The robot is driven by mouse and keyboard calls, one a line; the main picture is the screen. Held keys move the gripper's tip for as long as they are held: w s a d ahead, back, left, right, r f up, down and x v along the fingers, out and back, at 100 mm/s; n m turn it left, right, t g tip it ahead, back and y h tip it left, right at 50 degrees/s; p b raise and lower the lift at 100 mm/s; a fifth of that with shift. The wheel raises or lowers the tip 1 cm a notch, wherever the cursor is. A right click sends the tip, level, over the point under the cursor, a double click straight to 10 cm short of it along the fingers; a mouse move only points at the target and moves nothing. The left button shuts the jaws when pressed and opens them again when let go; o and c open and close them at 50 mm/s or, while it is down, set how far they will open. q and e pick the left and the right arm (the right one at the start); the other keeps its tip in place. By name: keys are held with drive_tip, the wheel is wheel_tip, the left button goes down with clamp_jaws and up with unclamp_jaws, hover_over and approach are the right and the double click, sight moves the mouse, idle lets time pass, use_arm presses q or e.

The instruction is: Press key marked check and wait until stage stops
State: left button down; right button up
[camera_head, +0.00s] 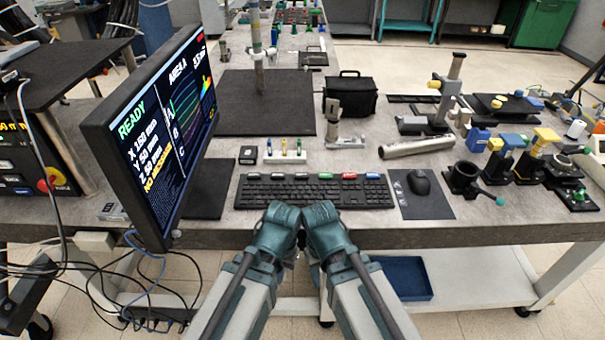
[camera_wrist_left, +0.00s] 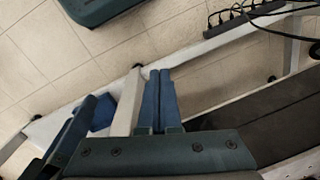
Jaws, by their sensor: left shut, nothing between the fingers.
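A black keyboard (camera_head: 310,194) lies near the table's front edge, with a row of coloured caps (camera_head: 321,176) along its back. Their markings are too small to read, so I cannot tell which is the check key. A tilted monitor (camera_head: 165,125) at left shows READY and several coloured curves. My left gripper (camera_head: 280,222) is in front of the table edge, close beside my right gripper (camera_head: 324,222) and apart from the keyboard. In the left wrist view the left fingers (camera_wrist_left: 158,100) are together and empty. The right fingertips are not clear.
A mouse (camera_head: 419,183) on a dark pad is right of the keyboard. A blue tray (camera_head: 403,279) lies on the lower shelf. Cables hang at left.

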use_arm(q)
drive_tip(key=w+a+r+n+h+p, duration=0.1)
drive_tip(key=w+a+r+p, duration=0.15)
drive_tip(key=r+p, duration=0.4)
drive_tip(key=w+a+r+n+p, duration=0.2)
drive_tip(key=a+r+p, duration=0.2)
drive_tip(key=r+p, duration=0.25)
drive_tip(key=w+d+r+t+h+p, duration=0.1)
drive_tip(key=w+r, duration=0.1)
drive_tip(key=w, duration=0.2)
drive_tip(key=w+d+r+t+h+p, duration=0.1)
drive_tip(key=w, duration=0.3)
drive_tip(key=w+d+r+t+h+p, duration=0.1)
drive_tip(key=w+d+r+p, duration=0.1)
drive_tip(key=w, duration=0.2)
drive_tip(key=shift+r+t+h, duration=0.3)
drive_tip(key=shift+r, duration=0.05)
drive_tip(key=w+d+r+t+h, duration=0.2)
drive_tip(key=w+d+r+h, duration=0.1)
drive_tip(key=w+d, duration=0.4)
drive_tip(key=shift+w+d+r+t, duration=0.4)
drive_tip(key=shift+w+r, duration=0.5)
drive_tip(key=shift+w, duration=0.25)
drive_tip(key=shift+f, duration=0.1)
